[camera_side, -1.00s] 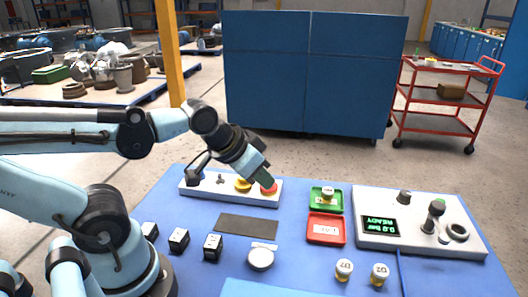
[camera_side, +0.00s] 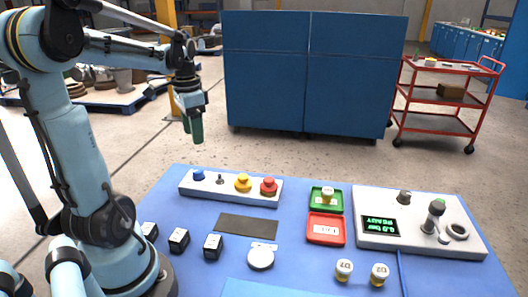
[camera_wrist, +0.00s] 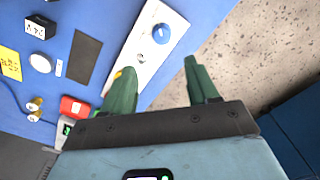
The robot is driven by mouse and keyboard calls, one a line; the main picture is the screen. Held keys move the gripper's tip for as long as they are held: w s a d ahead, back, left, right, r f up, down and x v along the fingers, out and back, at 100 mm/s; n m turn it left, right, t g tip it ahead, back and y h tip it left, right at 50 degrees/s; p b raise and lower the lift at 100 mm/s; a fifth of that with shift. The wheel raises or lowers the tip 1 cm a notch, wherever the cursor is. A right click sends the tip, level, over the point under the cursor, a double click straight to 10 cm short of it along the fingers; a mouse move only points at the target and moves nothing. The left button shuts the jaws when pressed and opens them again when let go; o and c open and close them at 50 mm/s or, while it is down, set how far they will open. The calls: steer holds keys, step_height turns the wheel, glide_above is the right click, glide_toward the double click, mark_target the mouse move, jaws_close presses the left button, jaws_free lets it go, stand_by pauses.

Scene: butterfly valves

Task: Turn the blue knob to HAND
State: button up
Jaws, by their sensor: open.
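The blue knob (camera_side: 198,175) is at the left end of a white control panel (camera_side: 211,189) on the blue table. It also shows in the wrist view (camera_wrist: 161,35), with a white mark on its face; the mark's label cannot be read. My gripper (camera_side: 193,141) is well above the table, over the left end of the panel in the side view, fingers pointing down. Its green fingers show in the wrist view (camera_wrist: 160,78), spread apart with nothing between them. The knob lies ahead of the fingertips and is not touched.
The panel also carries a small toggle switch (camera_side: 220,179), a yellow knob (camera_side: 243,183) and a red button (camera_side: 268,187). A dark mat (camera_side: 247,225), a green tray (camera_side: 312,207), a red tray (camera_side: 311,237) and a grey box with display (camera_side: 420,251) share the table.

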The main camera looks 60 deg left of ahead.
mark_target(197, 170)
steer(key=f, duration=1.2)
steer(key=shift+s+a, duration=0.2)
steer(key=shift+a, duration=0.05)
steer(key=c, duration=1)
